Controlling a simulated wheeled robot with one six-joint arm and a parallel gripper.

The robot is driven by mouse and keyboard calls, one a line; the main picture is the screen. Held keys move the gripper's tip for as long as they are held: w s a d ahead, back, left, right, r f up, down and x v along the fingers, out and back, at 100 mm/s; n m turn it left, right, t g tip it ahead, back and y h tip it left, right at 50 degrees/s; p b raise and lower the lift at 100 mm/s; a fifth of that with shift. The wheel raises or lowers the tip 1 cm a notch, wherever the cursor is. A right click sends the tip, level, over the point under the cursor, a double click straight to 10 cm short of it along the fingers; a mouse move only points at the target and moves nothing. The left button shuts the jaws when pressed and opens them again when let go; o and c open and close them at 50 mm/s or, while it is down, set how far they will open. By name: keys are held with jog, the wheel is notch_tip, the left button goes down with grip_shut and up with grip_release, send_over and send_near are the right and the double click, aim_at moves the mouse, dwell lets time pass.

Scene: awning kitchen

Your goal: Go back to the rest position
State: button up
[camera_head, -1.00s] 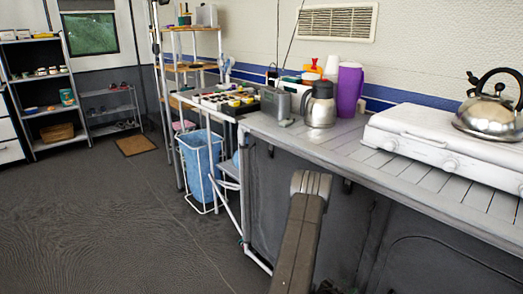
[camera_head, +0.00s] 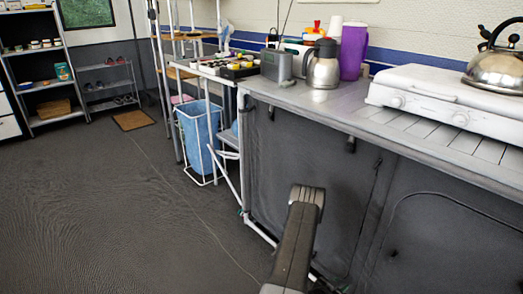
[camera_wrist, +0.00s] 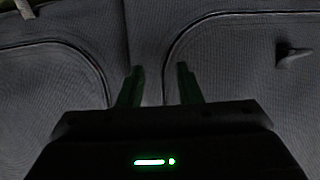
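My gripper (camera_wrist: 159,72) shows in the wrist view with its two dark green fingers apart and nothing between them. It faces the dark grey fabric front of the counter cabinet (camera_wrist: 220,70). In the head view my arm rises from the bottom, right of the middle, in front of the cabinet front (camera_head: 285,170) and below the countertop edge. The fingers themselves are hidden in the head view.
The counter (camera_head: 345,110) holds a steel jug (camera_head: 322,68), a purple pitcher (camera_head: 352,52) and a white stove (camera_head: 440,88) with a kettle (camera_head: 497,62). A blue bin (camera_head: 200,130) stands in a white frame. The floor (camera_head: 100,215) at the left is clear.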

notch_tip(320, 180, down, 7)
jog(key=b, duration=0.2)
jog(key=shift+r, duration=0.15)
